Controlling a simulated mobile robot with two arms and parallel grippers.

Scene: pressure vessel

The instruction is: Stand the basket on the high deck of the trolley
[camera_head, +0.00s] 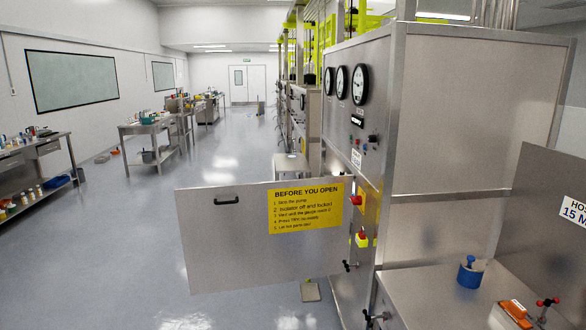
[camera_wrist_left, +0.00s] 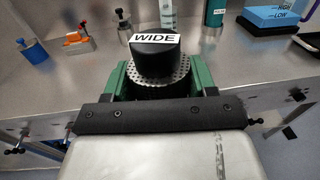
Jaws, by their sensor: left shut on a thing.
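In the left wrist view, my left gripper (camera_wrist_left: 163,88) has green fingers on both sides of a perforated metal basket (camera_wrist_left: 186,74). It is shut on the basket. A black block with a "WIDE" label sits at the top of the basket in this view and hides part of it. The basket is seen over a steel bench top; its base is hidden, so I cannot tell whether it touches the bench. Neither gripper shows in the head view. I cannot make out a trolley marked with a high deck.
An open steel panel (camera_head: 225,240) with a yellow notice juts across the head view. A bench top (camera_head: 425,290) at right holds a blue pot (camera_head: 470,272) and an orange-topped item (camera_head: 516,309). Steel tables (camera_head: 145,128) stand at left. Grey floor (camera_head: 130,215) is clear between.

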